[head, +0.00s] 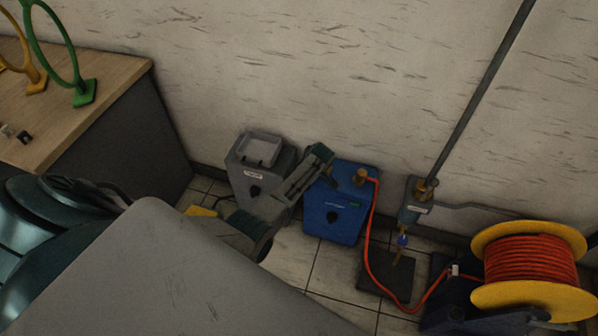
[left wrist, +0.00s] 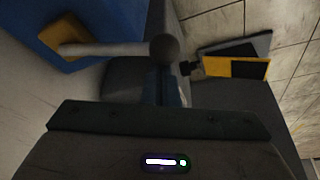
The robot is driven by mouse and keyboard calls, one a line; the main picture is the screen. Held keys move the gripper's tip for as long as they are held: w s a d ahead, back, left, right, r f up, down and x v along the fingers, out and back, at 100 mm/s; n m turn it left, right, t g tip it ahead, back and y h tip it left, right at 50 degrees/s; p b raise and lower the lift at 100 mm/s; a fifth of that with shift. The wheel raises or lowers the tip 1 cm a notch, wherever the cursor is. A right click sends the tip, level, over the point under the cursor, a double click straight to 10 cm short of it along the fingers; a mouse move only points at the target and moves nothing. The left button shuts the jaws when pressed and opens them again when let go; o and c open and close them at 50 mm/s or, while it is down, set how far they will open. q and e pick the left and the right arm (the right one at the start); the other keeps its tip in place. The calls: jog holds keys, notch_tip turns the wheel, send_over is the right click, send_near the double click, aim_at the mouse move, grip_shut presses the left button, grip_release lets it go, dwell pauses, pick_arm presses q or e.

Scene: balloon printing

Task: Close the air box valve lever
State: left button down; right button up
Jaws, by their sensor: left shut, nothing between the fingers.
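The blue box (head: 335,213) stands on the floor by the wall, with a brass fitting (head: 361,177) on top. In the left wrist view, a lever (left wrist: 105,49) with a pale rod and a dark ball knob (left wrist: 165,48) reaches out from a yellow-gold mount (left wrist: 62,41) on the blue box (left wrist: 105,17). My left gripper (head: 321,156) is shut and empty at the upper left edge of the blue box; its tips (left wrist: 168,82) appear close to the knob. I cannot tell whether they touch. The lever is hidden in the head view. My right gripper is out of view.
A grey box (head: 245,176) stands left of the blue box. An orange hose (head: 369,252) runs from the brass fitting towards an orange reel (head: 531,262) at right. A wooden-topped table (head: 110,72) with ring stands (head: 84,94) is at left. Open floor (head: 331,268) lies in front.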

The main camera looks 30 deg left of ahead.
pick_arm(q)
jog(key=shift+s+d+n+g, duration=0.1)
jog(key=shift+d+n+g, duration=0.3)
jog(key=shift+d+n, duration=0.75)
jog(key=shift+d, duration=0.65)
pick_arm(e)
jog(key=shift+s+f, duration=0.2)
pick_arm(q)
jog(key=shift+d, duration=0.1)
